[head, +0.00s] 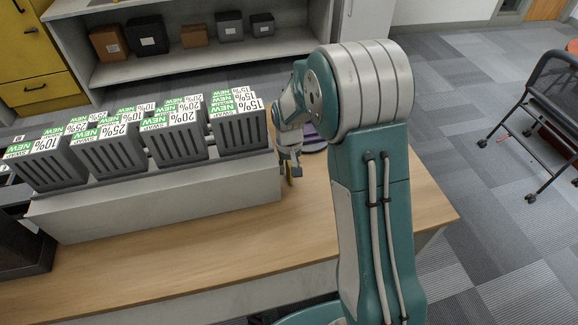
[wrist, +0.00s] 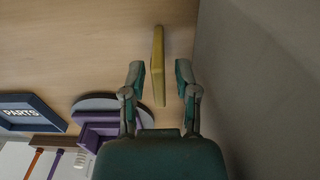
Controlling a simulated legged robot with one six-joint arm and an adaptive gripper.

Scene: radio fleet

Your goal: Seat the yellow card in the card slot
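The yellow card (wrist: 158,58) appears edge-on in the wrist view, between my two fingers. A gap shows on each side of it, so my gripper (wrist: 159,78) is open around it and not touching it. In the head view my gripper (head: 289,166) points down beside the right end of the grey rack block, and a sliver of the yellow card (head: 290,181) shows at its tips. A purple holder (wrist: 97,130) on a round grey base stands on the table near my gripper. I cannot tell whether it is the card slot.
The grey block (head: 165,205) carries several dark labelled bins, and its side wall (wrist: 255,80) is close to my right finger in the wrist view. A tray marked PARTS (wrist: 25,113) lies at the left. The wooden table (head: 390,205) is clear at the front right.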

